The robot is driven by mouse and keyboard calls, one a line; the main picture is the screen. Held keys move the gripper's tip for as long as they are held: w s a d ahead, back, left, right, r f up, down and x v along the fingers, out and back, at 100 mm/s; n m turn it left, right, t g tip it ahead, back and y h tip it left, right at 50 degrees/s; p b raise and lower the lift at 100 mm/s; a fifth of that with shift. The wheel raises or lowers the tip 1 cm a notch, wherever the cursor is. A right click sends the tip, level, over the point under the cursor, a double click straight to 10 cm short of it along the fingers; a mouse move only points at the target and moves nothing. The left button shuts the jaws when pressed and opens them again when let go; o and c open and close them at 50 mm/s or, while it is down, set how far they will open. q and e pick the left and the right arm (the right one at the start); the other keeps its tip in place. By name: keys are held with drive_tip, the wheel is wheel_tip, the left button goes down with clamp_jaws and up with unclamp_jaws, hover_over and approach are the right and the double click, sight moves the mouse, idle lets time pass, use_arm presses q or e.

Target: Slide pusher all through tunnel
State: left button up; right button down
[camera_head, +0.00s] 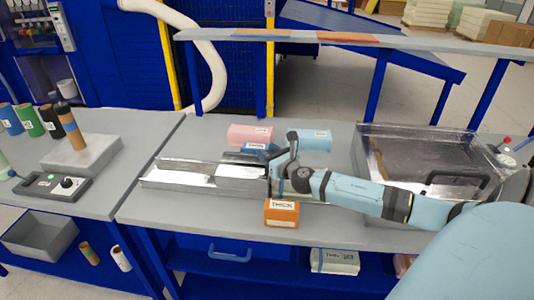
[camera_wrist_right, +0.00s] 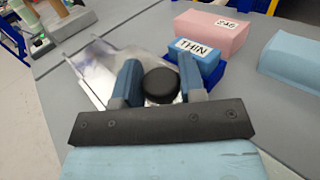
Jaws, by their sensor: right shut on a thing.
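The tunnel (camera_head: 205,172) is a long, shiny metal channel lying on the grey table; its metal also shows in the wrist view (camera_wrist_right: 92,68). My right gripper (camera_head: 274,178) is at the tunnel's right end. In the wrist view my right gripper (camera_wrist_right: 158,76) has its two blue-grey fingers on either side of a round black knob, which looks like the pusher's handle (camera_wrist_right: 161,86). The gripper is shut on it. The rest of the pusher is hidden by the gripper and the tunnel walls. My left gripper is not in view.
An orange block marked THICK (camera_head: 281,213) sits just in front of my right gripper. Behind are a pink block (camera_head: 250,134), a blue THIN block (camera_wrist_right: 198,54) and a light-blue block (camera_head: 309,139). A clear-lidded box (camera_head: 400,140) stands right, beside my arm.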

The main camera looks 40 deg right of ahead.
drive_tip(key=c, duration=0.8)
unclamp_jaws()
drive_tip(key=shift+o, duration=0.2)
drive_tip(key=s+a+b, duration=0.1)
drive_tip(key=s+b, duration=0.1)
drive_tip(key=s, duration=1.1)
drive_tip(key=shift+s, duration=0.35)
drive_tip(key=shift+a, duration=0.1)
